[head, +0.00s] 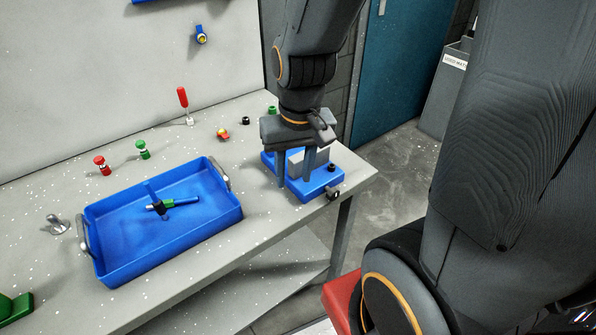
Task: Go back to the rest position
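My gripper (296,172) points straight down over the right end of the workbench, at a blue fixture (318,187) with a light grey block (323,157) on it. Its two fingers stand apart, one at the left side of the fixture and one in front of the grey block. I cannot tell whether either finger touches the block, and the fingers and wrist hide part of the fixture. No held object shows clearly between the fingers.
The grey workbench (190,150) carries a blue tray (122,270) with a black-and-green tool (172,204) in it. A red-handled upright lever (183,98) and several small coloured fittings stand behind it. A teal door (398,75) and open floor (400,165) lie to the right.

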